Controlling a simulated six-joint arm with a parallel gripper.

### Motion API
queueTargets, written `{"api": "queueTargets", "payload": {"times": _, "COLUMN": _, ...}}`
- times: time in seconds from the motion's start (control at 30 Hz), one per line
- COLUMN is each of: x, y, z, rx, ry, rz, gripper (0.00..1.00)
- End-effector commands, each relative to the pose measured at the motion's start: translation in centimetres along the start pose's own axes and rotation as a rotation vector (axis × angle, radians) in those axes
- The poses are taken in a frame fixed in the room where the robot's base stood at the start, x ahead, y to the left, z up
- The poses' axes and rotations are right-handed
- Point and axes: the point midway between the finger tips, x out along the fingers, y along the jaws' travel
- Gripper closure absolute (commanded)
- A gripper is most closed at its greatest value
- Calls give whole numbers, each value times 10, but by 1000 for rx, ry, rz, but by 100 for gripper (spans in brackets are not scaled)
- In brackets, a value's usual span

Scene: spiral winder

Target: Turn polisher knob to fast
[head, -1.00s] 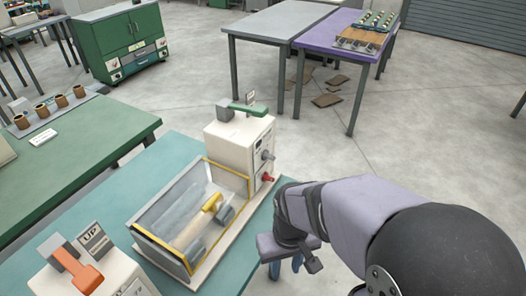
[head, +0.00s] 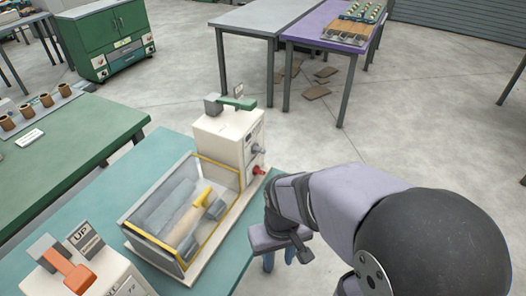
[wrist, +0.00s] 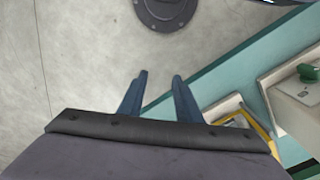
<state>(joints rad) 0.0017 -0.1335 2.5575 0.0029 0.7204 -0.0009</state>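The cream machine (head: 227,130) has a grey knob (head: 259,151) and a red knob (head: 258,170) on its right side. A green lever (head: 238,103) is on its top. Labels by the knobs are too small to read. My gripper (head: 279,262) is low, right of the machine, apart from the knobs. In the wrist view its two blue fingers (wrist: 160,76) are apart with nothing between them. The wrist view shows part of the machine (wrist: 295,105) at right, without the knobs.
A second cream machine with an orange lever (head: 70,271) and an "UP" sign (head: 85,238) stands at lower left on the teal table (head: 105,205). A green table (head: 75,145) stands left. Open floor (head: 340,150) lies beyond and right of the machine.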

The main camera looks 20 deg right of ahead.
Motion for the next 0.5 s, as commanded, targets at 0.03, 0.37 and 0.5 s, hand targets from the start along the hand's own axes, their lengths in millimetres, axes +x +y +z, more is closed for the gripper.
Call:
{"api": "queueTargets", "payload": {"times": 0.03, "x": 0, "y": 0, "z": -1, "rx": 12, "ry": -8, "rz": -7, "gripper": 69}}
{"api": "queueTargets", "payload": {"times": 0.37, "x": 7, "y": -22, "z": -26, "rx": 341, "ry": -188, "rz": -240, "gripper": 69}}
{"api": "queueTargets", "payload": {"times": 0.5, "x": 7, "y": -36, "z": -62, "rx": 566, "ry": -286, "rz": -457, "gripper": 69}}
